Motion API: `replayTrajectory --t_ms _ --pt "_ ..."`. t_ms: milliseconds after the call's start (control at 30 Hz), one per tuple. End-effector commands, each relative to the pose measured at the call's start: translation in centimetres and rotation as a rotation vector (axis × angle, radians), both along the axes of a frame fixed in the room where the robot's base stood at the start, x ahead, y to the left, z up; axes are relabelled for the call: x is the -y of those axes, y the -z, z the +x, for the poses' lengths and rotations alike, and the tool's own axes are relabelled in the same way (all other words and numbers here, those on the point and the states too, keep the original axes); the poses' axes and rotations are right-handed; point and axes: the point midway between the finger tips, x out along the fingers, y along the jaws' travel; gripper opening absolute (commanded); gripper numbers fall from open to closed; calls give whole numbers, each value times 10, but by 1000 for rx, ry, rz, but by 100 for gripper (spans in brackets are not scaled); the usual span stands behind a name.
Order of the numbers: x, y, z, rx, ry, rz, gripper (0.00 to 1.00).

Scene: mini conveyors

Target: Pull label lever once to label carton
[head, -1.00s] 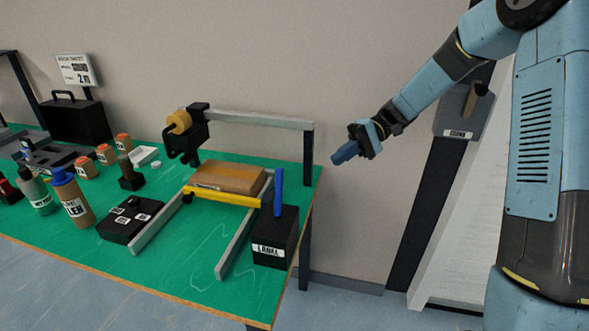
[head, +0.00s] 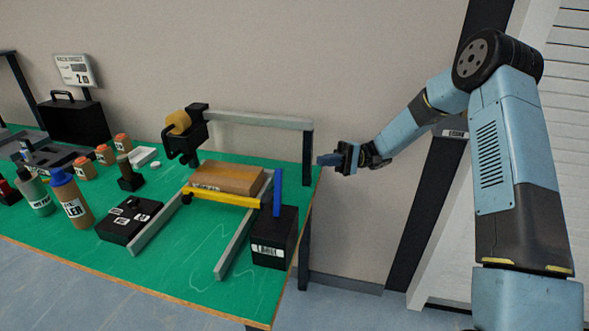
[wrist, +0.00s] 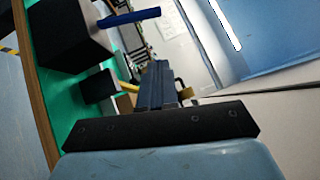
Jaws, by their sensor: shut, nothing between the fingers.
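The label lever (head: 278,192) is a blue upright bar on a black box (head: 273,240) marked LABEL, at the right end of the green table. The lever also shows in the wrist view (wrist: 128,17), with its black box (wrist: 70,38) at upper left. The brown carton (head: 226,178) lies on the small conveyor (head: 232,243) behind a yellow bar (head: 220,199). My gripper (head: 322,160) is shut and empty, right of the lever and higher in the picture, apart from it. In the wrist view its blue fingers (wrist: 155,82) lie together.
A labelling head with a tape roll (head: 178,123) hangs on a grey beam (head: 258,120) above the conveyor, its dark post (head: 308,155) close to my gripper. A black button box (head: 130,219) and bottles (head: 72,200) stand to the left.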

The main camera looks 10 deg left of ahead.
Motion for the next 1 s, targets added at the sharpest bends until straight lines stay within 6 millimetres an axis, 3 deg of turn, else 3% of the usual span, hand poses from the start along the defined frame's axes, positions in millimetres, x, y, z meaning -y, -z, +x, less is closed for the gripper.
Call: replayTrajectory --t_ms 267,733,1000 --pt "-16 -4 -14 0 -4 -2 0" --pt "-77 -19 -64 0 -2 -2 0" --pt "-78 -27 -95 1 -1 -2 0"
